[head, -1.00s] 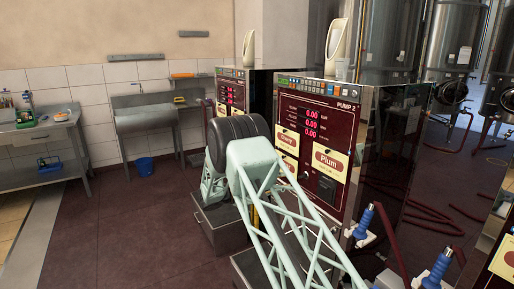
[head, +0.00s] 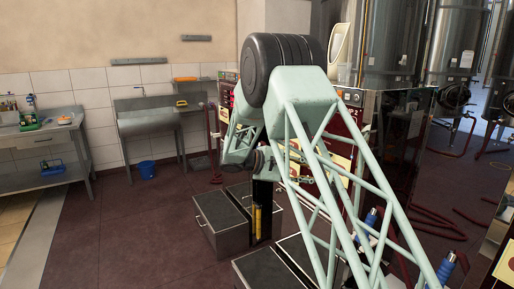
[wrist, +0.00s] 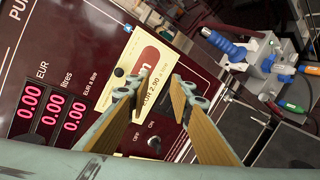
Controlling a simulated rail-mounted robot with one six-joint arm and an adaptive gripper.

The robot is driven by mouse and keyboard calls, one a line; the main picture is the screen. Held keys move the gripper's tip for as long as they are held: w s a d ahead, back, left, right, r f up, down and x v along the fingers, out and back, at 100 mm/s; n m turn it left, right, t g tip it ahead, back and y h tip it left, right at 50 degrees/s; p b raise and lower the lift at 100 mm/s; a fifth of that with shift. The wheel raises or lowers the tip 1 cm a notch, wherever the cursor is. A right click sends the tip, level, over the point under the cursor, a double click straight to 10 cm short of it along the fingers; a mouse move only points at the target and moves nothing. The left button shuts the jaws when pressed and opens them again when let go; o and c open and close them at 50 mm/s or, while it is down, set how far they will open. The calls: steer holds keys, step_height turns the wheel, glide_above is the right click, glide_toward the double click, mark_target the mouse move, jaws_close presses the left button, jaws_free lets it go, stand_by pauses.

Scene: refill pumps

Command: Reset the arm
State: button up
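My arm (head: 300,100) is raised and bent in front of the pumps in the head view, its dark elbow joint (head: 280,68) high in the picture. My gripper (wrist: 155,92) shows in the wrist view with its two tan-padded fingers apart and nothing between them. It faces the dark red pump front (wrist: 75,50), which looks tilted, with red displays (wrist: 53,107) reading 0.00 and a cream price label (wrist: 135,70) partly behind the fingers. The distance to the panel cannot be told. In the head view the arm's links cover much of the pumps, and the fingers cannot be made out.
Blue nozzles (head: 445,268) hang at the pump side, one also in the wrist view (wrist: 222,44). Grey step boxes (head: 222,220) stand below the pumps. A workbench (head: 40,140) and sink (head: 146,112) are at the left wall.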

steer(key=s+d+r+m+g+y, duration=0.1)
steer(key=s+d+r+y, duration=0.3)
steer(key=s, duration=0.7)
steer(key=s+d+r+m+g, duration=0.15)
steer(key=s+r, duration=0.35)
steer(key=s, duration=0.5)
steer(key=s+d+r+m+g+y, duration=0.1)
steer(key=s+d+r+m+y, duration=0.3)
steer(key=s, duration=0.7)
steer(key=s+a+m+t+y, duration=0.1)
steer(key=s+a+y, duration=0.2)
steer(key=s, duration=1.3)
steer(key=s+a+m+t+y, duration=0.1)
steer(key=s+a, duration=0.6)
steer(key=s, duration=1)
steer(key=shift+s+a+f+t+y, duration=0.2)
steer(key=shift+s+a+t+y, duration=0.1)
steer(key=shift+t+y, duration=0.55)
